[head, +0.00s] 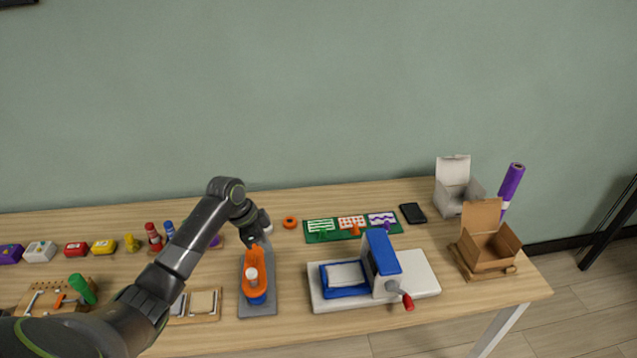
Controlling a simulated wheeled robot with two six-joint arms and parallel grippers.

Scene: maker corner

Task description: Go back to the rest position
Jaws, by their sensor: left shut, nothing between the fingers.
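My left arm comes in from the lower left and bends down over the table (330,194). My left gripper (259,232) is at its end, above the far end of a grey plate (259,309) that carries an orange device (258,294). It is shut and holds nothing. The fingertips are small and partly hidden by the wrist, so I cannot tell how high they are above the plate. My right gripper is out of view.
Right of the arm stand a blue and white press with a red handle (384,262), a green board (316,238), a black phone (413,213) and open boxes (490,252). Left are small coloured blocks (76,249) and a wooden tool board (45,299).

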